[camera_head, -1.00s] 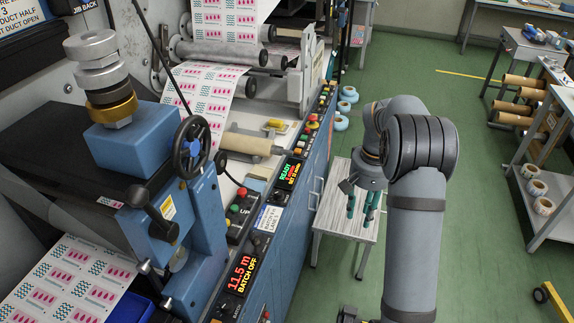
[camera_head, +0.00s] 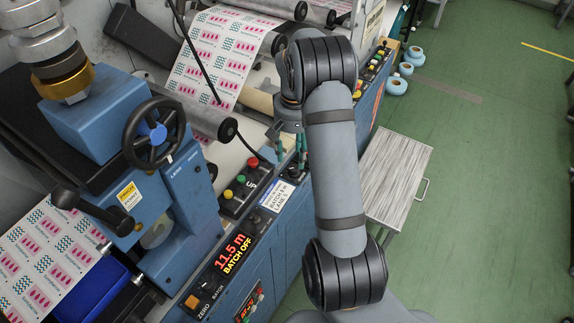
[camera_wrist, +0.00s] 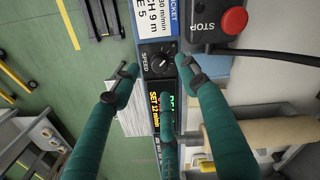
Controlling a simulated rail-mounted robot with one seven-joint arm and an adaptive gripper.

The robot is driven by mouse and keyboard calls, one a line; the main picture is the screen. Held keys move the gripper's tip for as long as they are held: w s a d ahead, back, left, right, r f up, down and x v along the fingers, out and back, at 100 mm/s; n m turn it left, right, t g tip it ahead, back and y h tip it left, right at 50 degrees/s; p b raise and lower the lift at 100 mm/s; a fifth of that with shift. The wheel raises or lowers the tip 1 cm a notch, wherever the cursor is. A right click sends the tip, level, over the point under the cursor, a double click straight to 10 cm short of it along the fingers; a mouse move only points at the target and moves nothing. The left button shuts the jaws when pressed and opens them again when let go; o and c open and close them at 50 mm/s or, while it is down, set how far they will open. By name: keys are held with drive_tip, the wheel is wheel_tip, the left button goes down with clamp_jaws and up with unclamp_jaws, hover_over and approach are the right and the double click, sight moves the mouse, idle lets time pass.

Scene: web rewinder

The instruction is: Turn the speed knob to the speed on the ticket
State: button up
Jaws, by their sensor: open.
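The black speed knob (camera_wrist: 160,63), with a white pointer line, sits on the dark panel plate marked SPEED in the wrist view. The white and blue ticket (camera_wrist: 157,20) is above it, partly cut off by the picture edge; its visible text seems to read "30 m/min". The ticket also shows in the head view (camera_head: 275,196). My gripper (camera_wrist: 158,72) has teal fingers spread around the knob, with clear space between them and it. In the head view my gripper (camera_head: 290,152) hangs over the panel, and its arm hides part of the panel there.
A lit display (camera_wrist: 160,112) beside the knob seems to show a 12 m/min setting, partly hidden by a finger. A red STOP button (camera_wrist: 233,20) is close by. The batch display (camera_head: 232,254) reads 11.5 m. A small table (camera_head: 395,180) stands right of the machine.

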sight(294, 168)
drive_tip(key=f, duration=0.5)
drive_tip(key=shift+w+d+f+p, duration=0.2)
drive_tip(key=shift+d+f+p, duration=0.05)
drive_tip(key=shift+f+p, duration=0.15)
drive_tip(key=shift+r, duration=0.1)
drive_tip(key=c, duration=0.3)
drive_tip(key=c, duration=0.7)
clamp_jaws()
